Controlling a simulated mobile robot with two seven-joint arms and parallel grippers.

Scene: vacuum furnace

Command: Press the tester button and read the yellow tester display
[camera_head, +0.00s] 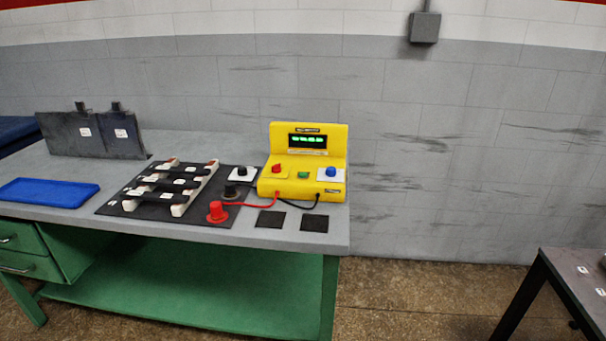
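The yellow tester (303,187) stands upright at the right end of the grey workbench. Its display (307,141) is lit with green characters on black, too small and blurred to read surely. The front deck carries a red knob (277,169), a small green button (303,175) and a blue knob (331,172). A black lead (297,207) runs to a dark probe (231,192). Neither gripper is in view.
The workbench (262,238) also holds a rack of dark rods (167,188), a blue tray (47,193), dark plates (92,134) and two black square pads (314,223). Another table (577,290) stands at the lower right. Open floor (420,300) lies between.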

